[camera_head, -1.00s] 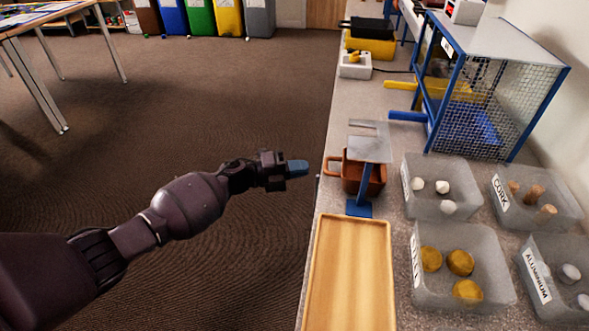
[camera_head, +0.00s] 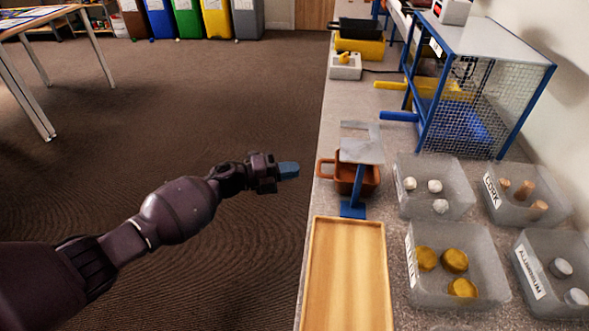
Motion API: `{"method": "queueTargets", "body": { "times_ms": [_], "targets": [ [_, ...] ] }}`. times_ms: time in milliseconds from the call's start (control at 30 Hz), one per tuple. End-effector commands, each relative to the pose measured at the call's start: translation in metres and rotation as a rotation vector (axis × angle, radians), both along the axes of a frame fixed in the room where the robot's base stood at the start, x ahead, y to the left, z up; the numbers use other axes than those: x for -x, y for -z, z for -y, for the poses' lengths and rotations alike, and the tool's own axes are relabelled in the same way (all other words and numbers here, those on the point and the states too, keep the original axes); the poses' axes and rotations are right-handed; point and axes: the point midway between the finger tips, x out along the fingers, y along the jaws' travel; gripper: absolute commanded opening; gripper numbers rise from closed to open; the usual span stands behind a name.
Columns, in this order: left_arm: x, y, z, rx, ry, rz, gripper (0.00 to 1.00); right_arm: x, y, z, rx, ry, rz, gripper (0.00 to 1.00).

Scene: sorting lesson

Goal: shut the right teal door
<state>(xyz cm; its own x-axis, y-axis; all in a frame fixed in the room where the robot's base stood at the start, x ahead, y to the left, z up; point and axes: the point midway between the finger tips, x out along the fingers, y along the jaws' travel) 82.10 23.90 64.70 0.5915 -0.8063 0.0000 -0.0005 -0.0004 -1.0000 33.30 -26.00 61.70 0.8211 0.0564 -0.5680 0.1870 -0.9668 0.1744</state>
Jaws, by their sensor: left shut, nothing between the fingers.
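I see no teal door in this view. My left gripper (camera_head: 288,170) is shut and empty, with blue fingertips. It hangs over the carpet, just left of the counter's edge and apart from everything on the counter. My right gripper is out of view. A blue-framed mesh cage (camera_head: 480,90) stands at the back right of the counter. A blue bar (camera_head: 398,116) and a yellow bar (camera_head: 390,85) stick out from its left side. I cannot tell whether the cage has a door that stands open.
A brown mug-like container (camera_head: 345,180) stands behind a blue-stemmed stand (camera_head: 352,210). A wooden tray (camera_head: 345,270) lies in front. Grey bins (camera_head: 418,212) with corks, discs and white pieces fill the right.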

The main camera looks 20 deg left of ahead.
Motion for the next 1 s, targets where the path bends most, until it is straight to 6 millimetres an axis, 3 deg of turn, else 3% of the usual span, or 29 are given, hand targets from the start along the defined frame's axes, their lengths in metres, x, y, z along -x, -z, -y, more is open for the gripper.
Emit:
{"method": "queueTargets", "body": {
  "times_ms": [100, 400, 600, 1000],
  "targets": [
    [0.004, -0.001, -0.008, -0.001, 0.001, 0.002, 0.00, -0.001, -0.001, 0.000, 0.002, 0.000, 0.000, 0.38],
    [0.019, -0.001, -0.067, -0.003, -0.001, 0.000, 0.00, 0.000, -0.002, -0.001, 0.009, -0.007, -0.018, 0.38],
    [0.026, 0.000, -0.094, -0.002, 0.000, 0.001, 0.00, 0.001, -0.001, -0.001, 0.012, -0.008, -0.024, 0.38],
    [0.030, 0.000, -0.104, -0.001, 0.001, 0.000, 0.00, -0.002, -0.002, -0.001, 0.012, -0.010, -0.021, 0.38]
  ]
}}
